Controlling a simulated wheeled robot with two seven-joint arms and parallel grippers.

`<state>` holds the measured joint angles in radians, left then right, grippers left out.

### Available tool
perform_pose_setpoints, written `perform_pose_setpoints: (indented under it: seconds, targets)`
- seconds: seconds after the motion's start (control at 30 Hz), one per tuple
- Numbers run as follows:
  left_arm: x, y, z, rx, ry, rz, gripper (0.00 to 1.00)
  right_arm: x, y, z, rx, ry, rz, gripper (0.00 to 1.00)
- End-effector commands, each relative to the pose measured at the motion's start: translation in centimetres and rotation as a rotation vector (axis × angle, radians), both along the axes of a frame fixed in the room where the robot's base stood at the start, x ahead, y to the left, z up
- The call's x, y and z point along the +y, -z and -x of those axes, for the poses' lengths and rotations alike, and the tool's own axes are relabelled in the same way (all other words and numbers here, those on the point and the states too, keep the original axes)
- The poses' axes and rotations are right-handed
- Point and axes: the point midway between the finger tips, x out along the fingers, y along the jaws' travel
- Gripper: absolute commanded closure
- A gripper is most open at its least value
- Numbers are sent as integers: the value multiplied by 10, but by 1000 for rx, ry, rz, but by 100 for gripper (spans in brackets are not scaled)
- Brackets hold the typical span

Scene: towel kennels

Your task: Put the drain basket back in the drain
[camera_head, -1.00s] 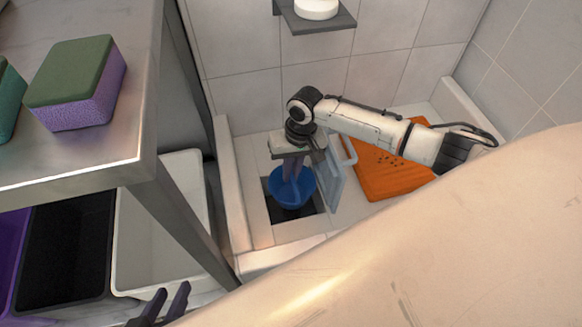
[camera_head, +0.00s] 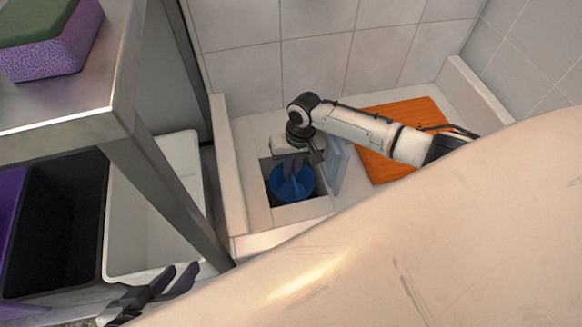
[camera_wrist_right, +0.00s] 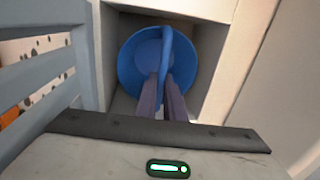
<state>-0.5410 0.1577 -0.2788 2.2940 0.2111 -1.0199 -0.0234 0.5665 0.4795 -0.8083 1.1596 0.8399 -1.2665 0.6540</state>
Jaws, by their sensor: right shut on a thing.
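The blue drain basket (camera_head: 291,184) is at the square drain opening (camera_head: 314,209) in the tiled floor. In the right wrist view the basket (camera_wrist_right: 133,66) sits within the walls of the square opening (camera_wrist_right: 210,62), its handle crossing its middle. My right gripper (camera_head: 292,170) is above the basket; its purple fingers (camera_wrist_right: 164,82) are shut on the basket's handle. How deep the basket sits is hard to tell. My left gripper (camera_head: 172,280) is at the lower left, away from the drain, with its two fingers apart and nothing between them.
A grey slatted grate (camera_head: 338,166) stands tilted just right of the opening. An orange mat (camera_head: 403,118) lies further right. A metal table (camera_head: 105,95) with a sponge (camera_head: 45,40) and bins (camera_head: 190,165) are at the left. A low curb (camera_head: 228,165) borders the floor.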

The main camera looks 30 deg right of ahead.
Motion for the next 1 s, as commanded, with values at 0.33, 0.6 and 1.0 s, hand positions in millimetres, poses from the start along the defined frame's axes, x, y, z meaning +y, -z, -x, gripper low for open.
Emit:
perform_pose_setpoints:
  seconds: [0.33, 0.6, 1.0]
  targets:
    - [-1, 0, 0, 2, 4, 1, 69, 0, 3, 0, -1, 0, -1, 100]
    - [-1, 0, 0, 2, 4, 1, 69, 0, 3, 0, -1, 0, -1, 70]
    - [-1, 0, 0, 0, 5, 1, 69, 0, 3, 0, 0, 0, 0, 51]
